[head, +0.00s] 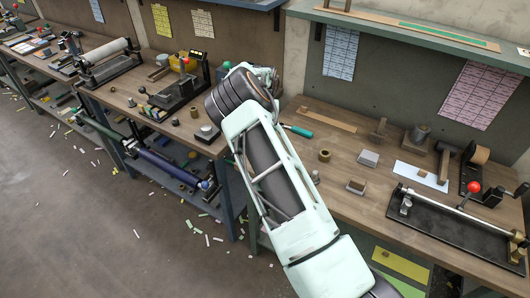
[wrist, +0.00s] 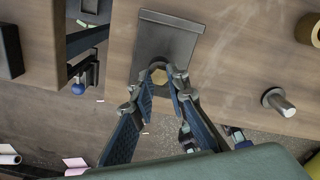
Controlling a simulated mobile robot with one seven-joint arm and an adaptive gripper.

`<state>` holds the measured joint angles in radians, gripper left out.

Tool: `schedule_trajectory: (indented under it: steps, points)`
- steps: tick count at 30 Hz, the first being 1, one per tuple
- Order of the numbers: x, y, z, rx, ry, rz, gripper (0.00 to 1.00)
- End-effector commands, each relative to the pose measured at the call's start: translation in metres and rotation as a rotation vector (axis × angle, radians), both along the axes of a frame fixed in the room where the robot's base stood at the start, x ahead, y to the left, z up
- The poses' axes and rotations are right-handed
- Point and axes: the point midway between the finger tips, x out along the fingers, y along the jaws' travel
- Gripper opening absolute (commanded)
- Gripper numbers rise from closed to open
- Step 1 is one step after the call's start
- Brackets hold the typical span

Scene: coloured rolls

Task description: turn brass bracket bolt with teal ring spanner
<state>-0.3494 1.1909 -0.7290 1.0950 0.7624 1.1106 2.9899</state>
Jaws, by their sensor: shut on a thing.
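In the wrist view a brass hex bolt (wrist: 159,77) sits at the near end of a grey metal bracket plate (wrist: 166,42), with a darker round rim at its far side. My gripper (wrist: 160,86) reaches in from below in that view, its fingertips on either side of the bolt and shut on it. No spanner can be made out between the fingers. A teal-handled tool (head: 298,130) lies on the right bench in the head view; its other end is partly behind my arm, so I cannot tell whether it has a ring. My arm hides the bracket and the fingertips there.
A brass-coloured roll (head: 325,155) and a metal peg (head: 316,177) stand right of my arm; the peg also shows in the wrist view (wrist: 278,101). Small blocks (head: 368,158) and a roller stand (head: 459,225) occupy the bench farther right. A gap separates the two benches.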

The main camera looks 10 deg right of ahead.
Motion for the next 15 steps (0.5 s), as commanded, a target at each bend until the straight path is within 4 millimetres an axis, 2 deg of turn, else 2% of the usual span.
schedule_trajectory:
  steps: [9, 10, 15]
  points:
    - [-0.0007, -0.0014, -0.0007, -0.002, 0.002, -0.001, 0.00]
    - [-0.0007, -0.0014, -0.0006, -0.002, 0.001, -0.001, 0.17]
    - [0.0000, -0.0010, 0.0001, -0.002, -0.001, 0.000, 0.34]
